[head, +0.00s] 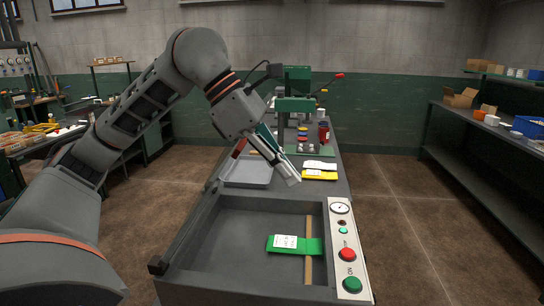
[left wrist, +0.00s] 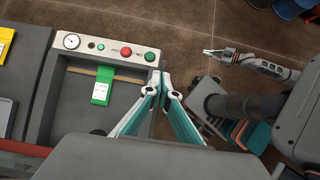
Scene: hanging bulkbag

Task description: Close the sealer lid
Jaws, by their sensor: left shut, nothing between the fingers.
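The sealer (head: 195,285) is a grey box with an open-topped chamber at the front of the bench; it also shows in the left wrist view (left wrist: 48,120). A green packet (head: 309,245) with a white label lies across the tan bar in the chamber; it also shows in the left wrist view (left wrist: 101,89). I cannot clearly make out the lid; the chamber is uncovered. My left gripper (head: 292,181) is shut and empty, above the sealer's far edge. My right gripper (left wrist: 217,53) shows small in the left wrist view, apart from the sealer; its jaw state is unclear.
The sealer's control panel (head: 341,230) has a gauge and red and green buttons. Behind it are a grey tray (head: 247,174), a yellow packet (head: 320,175) and a green press (head: 297,90). Shelving (head: 500,140) stands right. Open floor (head: 400,215) lies between it and the bench.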

